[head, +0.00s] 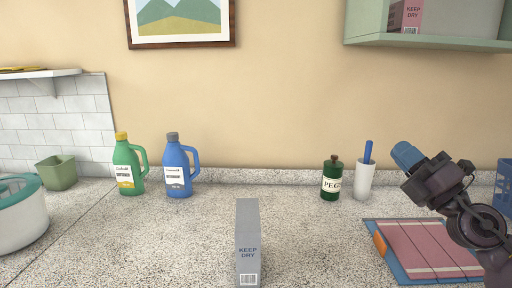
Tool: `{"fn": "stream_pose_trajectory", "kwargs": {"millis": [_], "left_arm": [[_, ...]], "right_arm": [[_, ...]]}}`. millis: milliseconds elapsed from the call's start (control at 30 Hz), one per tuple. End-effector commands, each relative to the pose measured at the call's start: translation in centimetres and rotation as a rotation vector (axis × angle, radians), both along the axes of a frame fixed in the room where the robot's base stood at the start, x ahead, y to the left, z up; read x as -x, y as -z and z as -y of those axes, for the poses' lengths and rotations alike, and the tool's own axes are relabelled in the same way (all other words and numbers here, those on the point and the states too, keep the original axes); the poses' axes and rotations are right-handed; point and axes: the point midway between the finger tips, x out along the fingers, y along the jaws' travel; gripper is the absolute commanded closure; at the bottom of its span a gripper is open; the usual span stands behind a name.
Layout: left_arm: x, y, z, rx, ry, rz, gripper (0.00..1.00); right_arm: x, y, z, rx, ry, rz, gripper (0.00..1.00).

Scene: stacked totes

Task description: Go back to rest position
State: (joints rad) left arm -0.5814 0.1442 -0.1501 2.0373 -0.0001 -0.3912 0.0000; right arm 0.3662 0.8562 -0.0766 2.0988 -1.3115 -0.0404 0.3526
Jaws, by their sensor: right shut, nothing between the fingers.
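My right gripper (406,155) is raised above the right part of the counter, in front of the wall. Its blue tip points up and to the left, and its fingers look shut with nothing held. Its dark arm comes in from the lower right corner. My left gripper is not in view. A grey box (247,240) marked KEEP DRY stands upright on the counter at the front middle, well apart from my right gripper.
A pink and blue mat (415,245) lies below my right arm. A green jar (331,180) and a white cup (364,182) stand left of it. A blue crate (504,188) is at the right edge. Green (128,168) and blue (177,168) jugs stand back left.

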Motion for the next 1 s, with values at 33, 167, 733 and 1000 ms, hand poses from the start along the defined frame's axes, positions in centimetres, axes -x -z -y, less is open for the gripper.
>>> {"fn": "stream_pose_trajectory", "kwargs": {"millis": [33, 167, 733, 1000], "left_arm": [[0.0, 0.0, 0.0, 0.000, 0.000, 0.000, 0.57], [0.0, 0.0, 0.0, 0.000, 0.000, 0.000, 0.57], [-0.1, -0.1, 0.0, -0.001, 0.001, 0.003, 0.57], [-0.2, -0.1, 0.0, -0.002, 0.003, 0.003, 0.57]], "right_arm": [[0.7, 2.1, 0.7, -0.122, 0.018, -0.046, 1.00], [2.4, 7.0, 3.1, -0.431, 0.114, -0.171, 1.00], [20.0, 34.4, 6.8, -1.384, 0.850, -1.050, 1.00], [27.9, 39.4, 3.7, -1.526, 1.051, -1.377, 1.00]]}}
